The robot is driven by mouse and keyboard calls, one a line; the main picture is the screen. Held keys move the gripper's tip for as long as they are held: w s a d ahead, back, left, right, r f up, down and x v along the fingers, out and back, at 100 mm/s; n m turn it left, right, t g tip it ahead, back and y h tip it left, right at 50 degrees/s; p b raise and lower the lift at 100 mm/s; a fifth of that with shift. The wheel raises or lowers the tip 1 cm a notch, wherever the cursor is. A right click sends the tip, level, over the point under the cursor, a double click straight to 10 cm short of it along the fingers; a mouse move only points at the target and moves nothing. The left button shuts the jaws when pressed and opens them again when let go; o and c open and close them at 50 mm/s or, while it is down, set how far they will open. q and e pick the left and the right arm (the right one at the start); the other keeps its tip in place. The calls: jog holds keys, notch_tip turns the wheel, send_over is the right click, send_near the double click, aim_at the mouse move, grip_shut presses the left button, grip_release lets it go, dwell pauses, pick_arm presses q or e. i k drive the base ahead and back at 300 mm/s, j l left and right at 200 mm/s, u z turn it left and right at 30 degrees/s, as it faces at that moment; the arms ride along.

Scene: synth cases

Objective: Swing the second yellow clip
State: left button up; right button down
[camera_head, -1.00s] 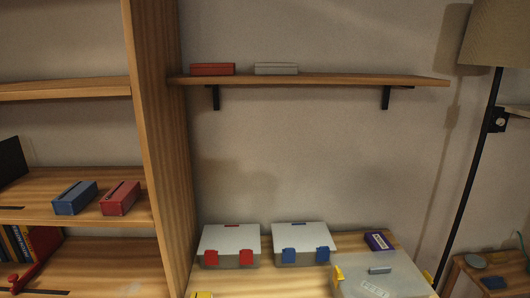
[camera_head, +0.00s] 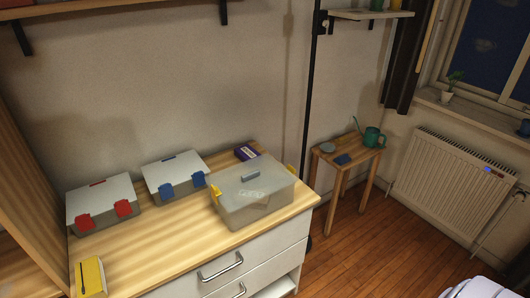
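A translucent grey lidded box (camera_head: 250,207) with yellow clips stands on the wooden top of a white drawer cabinet. One yellow clip (camera_head: 216,194) is at the box's left end. The other yellow clip (camera_head: 292,171) is at its right end and shows only as a small piece. I cannot tell whether either clip is latched. A grey handle-like piece (camera_head: 250,175) lies on the lid. Neither of my grippers is in view.
A box with red clips (camera_head: 104,205) and a box with blue clips (camera_head: 175,178) stand to the left. A purple box (camera_head: 247,152) is behind; a yellow book (camera_head: 91,276) lies front left. A stool (camera_head: 347,158) with a green watering can (camera_head: 373,138) and a radiator (camera_head: 449,180) are right.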

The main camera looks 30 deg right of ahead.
aim_at(290, 168)
jog(key=l+u, duration=0.4)
jog(key=l, duration=2.05)
